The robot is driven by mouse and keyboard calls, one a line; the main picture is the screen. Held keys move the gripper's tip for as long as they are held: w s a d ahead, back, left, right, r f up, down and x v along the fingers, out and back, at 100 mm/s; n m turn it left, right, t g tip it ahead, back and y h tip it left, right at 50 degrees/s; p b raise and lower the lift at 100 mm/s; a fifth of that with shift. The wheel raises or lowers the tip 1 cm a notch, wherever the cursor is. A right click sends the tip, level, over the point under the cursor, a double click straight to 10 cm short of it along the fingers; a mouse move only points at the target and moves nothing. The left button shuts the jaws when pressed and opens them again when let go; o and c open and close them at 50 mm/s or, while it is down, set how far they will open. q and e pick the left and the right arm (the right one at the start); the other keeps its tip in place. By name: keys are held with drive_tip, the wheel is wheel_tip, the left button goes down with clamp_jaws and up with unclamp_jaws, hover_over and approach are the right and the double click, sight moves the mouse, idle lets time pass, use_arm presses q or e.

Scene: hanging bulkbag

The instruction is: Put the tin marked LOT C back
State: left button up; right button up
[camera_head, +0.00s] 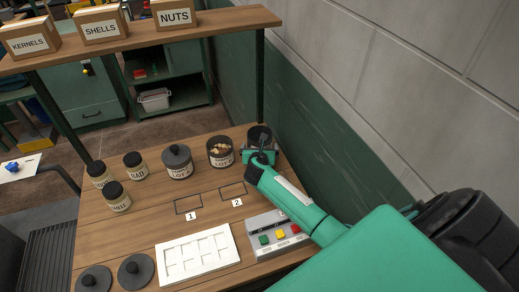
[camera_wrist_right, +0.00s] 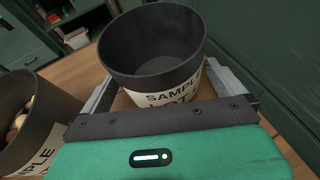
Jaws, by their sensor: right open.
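A dark open tin (camera_head: 260,133) stands at the back right of the table. In the right wrist view this tin (camera_wrist_right: 152,50) looks empty, and its label reads SAMPLE LOT with the letter hidden. My right gripper (camera_head: 261,154) is at this tin, with its open jaws on either side of it; I cannot tell whether they touch it. To its left stands an open tin with nuts (camera_head: 221,152), also at the left edge of the wrist view (camera_wrist_right: 30,115). Further left is a lidded tin (camera_head: 177,162). Their lot letters are not clearly readable. My left gripper is not in view.
Outlined squares 1 (camera_head: 188,205) and 2 (camera_head: 232,191) are empty. A white tray (camera_head: 198,255), button box (camera_head: 277,235), two loose lids (camera_head: 137,270) and small jars (camera_head: 117,197) are on the table. A shelf with boxes (camera_head: 175,14) hangs above; a wall is at right.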

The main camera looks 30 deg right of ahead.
drive_tip(key=shift+r, duration=0.2)
drive_tip(key=shift+s+a, duration=0.3)
drive_tip(key=b+v, duration=0.2)
drive_tip(key=v, duration=0.9)
drive_tip(key=shift+s+r, duration=0.1)
